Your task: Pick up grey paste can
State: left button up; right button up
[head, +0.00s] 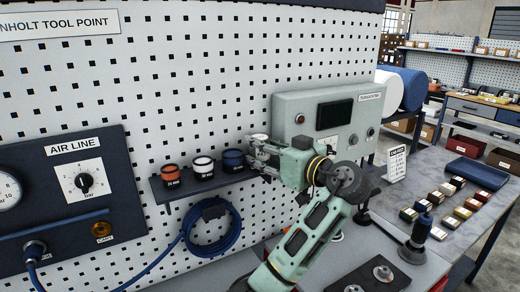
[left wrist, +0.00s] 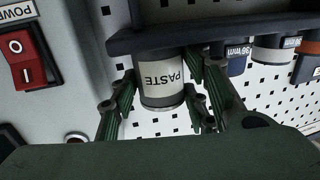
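The grey paste can (left wrist: 160,82) has a pale label reading PASTE. In the left wrist view it appears upside down against the dark shelf (left wrist: 200,32). My left gripper (left wrist: 160,68) has one finger on each side of the can, with little space beside it; the fingers look open, and firm contact cannot be made out. In the head view my left gripper (head: 262,153) is at the right end of the shelf (head: 210,183), and mostly hides the can there. My right gripper is in neither view.
Blue (head: 233,160), white (head: 203,167) and orange (head: 172,174) cans stand left of the gripper on the shelf. A grey control box (head: 290,110) is close on the right. A blue hose coil (head: 213,230) hangs below. The bench holds several small boxes and a blue tray (head: 476,173).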

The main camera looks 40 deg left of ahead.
aim_at(264, 138)
pick_arm(q)
jog(key=c, duration=0.7)
notch_tip(264, 138, up, 9)
jog(key=b, duration=0.2)
jog(key=shift+b, duration=0.4)
jog(key=shift+r, duration=0.5)
